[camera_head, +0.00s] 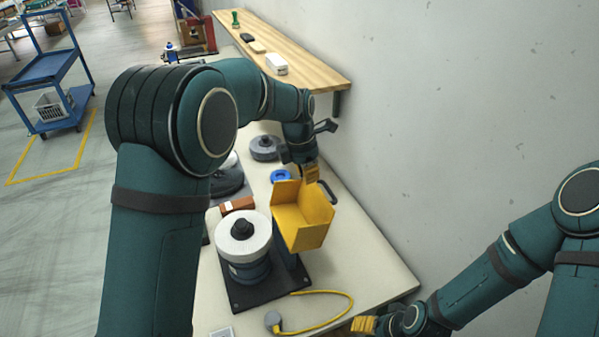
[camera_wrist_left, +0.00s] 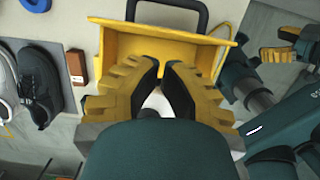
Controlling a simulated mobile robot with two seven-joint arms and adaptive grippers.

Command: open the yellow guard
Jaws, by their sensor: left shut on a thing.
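The yellow guard (camera_head: 303,222) is an open box shape of flat panels on a dark stand, beside a machine with a white round top (camera_head: 243,236). A black handle (camera_head: 328,191) sticks out at its far right side; it also shows in the left wrist view (camera_wrist_left: 202,16). My left gripper (camera_head: 312,172) is at the guard's far edge with its yellow fingers close together. In the left wrist view the fingertips (camera_wrist_left: 165,68) overlap the guard (camera_wrist_left: 190,47) and hide the exact contact. My right gripper (camera_head: 363,324) is low at the bottom edge, apart from the guard, mostly hidden.
A yellow cord (camera_head: 340,296) lies at the front. The wall and a wooden shelf (camera_head: 300,50) bound the right and back.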

